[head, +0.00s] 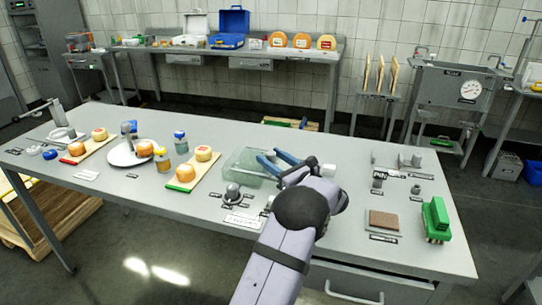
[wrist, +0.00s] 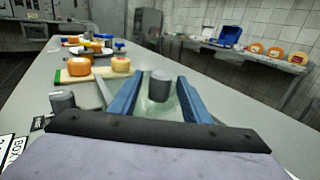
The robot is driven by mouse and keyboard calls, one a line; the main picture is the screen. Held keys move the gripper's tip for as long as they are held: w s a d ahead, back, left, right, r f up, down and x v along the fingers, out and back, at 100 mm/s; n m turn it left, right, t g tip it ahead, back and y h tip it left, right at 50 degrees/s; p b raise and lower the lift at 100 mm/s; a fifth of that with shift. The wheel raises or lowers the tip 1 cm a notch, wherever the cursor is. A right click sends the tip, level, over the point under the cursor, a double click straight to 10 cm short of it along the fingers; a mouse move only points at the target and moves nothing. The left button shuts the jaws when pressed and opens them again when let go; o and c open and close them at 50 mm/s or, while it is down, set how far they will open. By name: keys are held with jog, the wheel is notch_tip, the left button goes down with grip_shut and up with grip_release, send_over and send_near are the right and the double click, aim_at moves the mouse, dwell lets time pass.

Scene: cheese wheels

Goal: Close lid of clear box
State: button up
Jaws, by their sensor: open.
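The clear box (head: 240,165) is pale green and see-through, and sits near the middle of the table in the head view. My gripper (head: 269,156) is open, with its two blue fingers over the box's right side. In the wrist view, the fingers of my gripper (wrist: 160,78) stand apart, with part of the clear box (wrist: 154,112) between and below them. A grey cylinder (wrist: 160,86) also shows between the fingers there. I cannot tell whether the fingers touch the box. The lid's edges and angle are not clear, and my arm hides part of this area.
A board with cheese wheels (head: 182,185) lies left of the box. A dark knob-like weight (head: 232,192) stands in front of it. To the right are small grey weights (head: 378,181), a brown pad (head: 384,220) and a green brush-like block (head: 436,219). The table's back edge is mostly clear.

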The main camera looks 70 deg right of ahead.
jog(key=shift+w+d, duration=0.15)
jog(key=shift+w, duration=0.1)
grip_shut()
jog(key=shift+w+f+b, duration=0.15)
jog(key=shift+w+b, duration=0.2)
jog(key=shift+b, duration=0.05)
jog(key=w+b, duration=0.2)
jog(key=shift+w+b, duration=0.35)
jog(key=shift+w, duration=0.05)
jog(key=shift+w+r, duration=0.2)
jog(key=shift+w, duration=0.05)
grip_release()
jog(key=shift+w, duration=0.1)
jog(key=shift+s, duration=0.2)
